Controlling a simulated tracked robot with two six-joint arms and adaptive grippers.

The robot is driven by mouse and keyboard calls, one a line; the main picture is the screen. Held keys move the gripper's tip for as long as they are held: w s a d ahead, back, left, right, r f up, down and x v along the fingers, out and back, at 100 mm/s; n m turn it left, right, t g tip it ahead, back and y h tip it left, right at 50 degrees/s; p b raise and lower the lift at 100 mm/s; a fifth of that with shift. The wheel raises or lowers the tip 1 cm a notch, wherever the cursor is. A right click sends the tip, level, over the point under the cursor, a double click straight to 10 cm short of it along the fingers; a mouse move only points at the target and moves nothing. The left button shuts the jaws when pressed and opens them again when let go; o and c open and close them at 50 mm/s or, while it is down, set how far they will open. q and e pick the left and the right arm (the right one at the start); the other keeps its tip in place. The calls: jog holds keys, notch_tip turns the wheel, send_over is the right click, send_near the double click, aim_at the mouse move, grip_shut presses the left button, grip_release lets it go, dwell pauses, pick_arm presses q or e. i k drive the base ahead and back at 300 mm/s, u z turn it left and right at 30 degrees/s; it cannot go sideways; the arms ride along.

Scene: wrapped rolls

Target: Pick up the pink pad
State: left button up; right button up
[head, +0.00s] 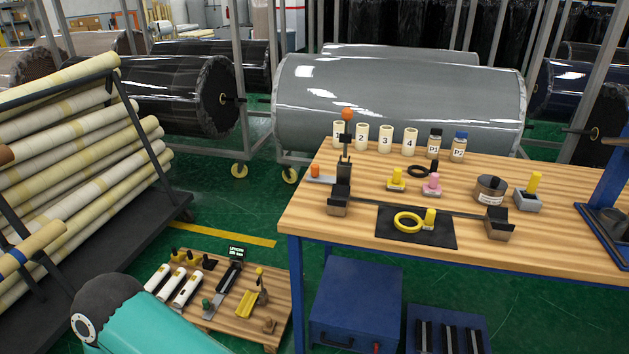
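A small pink pad (432,188) with a rounded pink knob on top stands upright on the wooden workbench (580,262). It is near the middle of the bench, between a yellow-knobbed piece (397,180) and a dark round tin with a pale label (490,189). Nothing touches it that I can see, and nothing hides it. Neither of my grippers shows in the head view.
A long dark bar between two end blocks (498,223) lies in front of the pad. A black mat (385,234) holds a yellow ring (408,222). Numbered white cylinders (385,139) and a black ring (420,171) are behind. A low pallet (278,305) holds tools.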

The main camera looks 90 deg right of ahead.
aim_at(431, 189)
jog(key=u, duration=0.2)
jog(key=i, duration=0.8)
jog(key=z, duration=1.9)
jog(key=i, duration=0.3)
jog(key=z, duration=2.75)
jog(key=k, duration=0.4)
jog(key=z, duration=0.4)
jog(key=i, duration=1.5)
jog(key=u, duration=0.5)
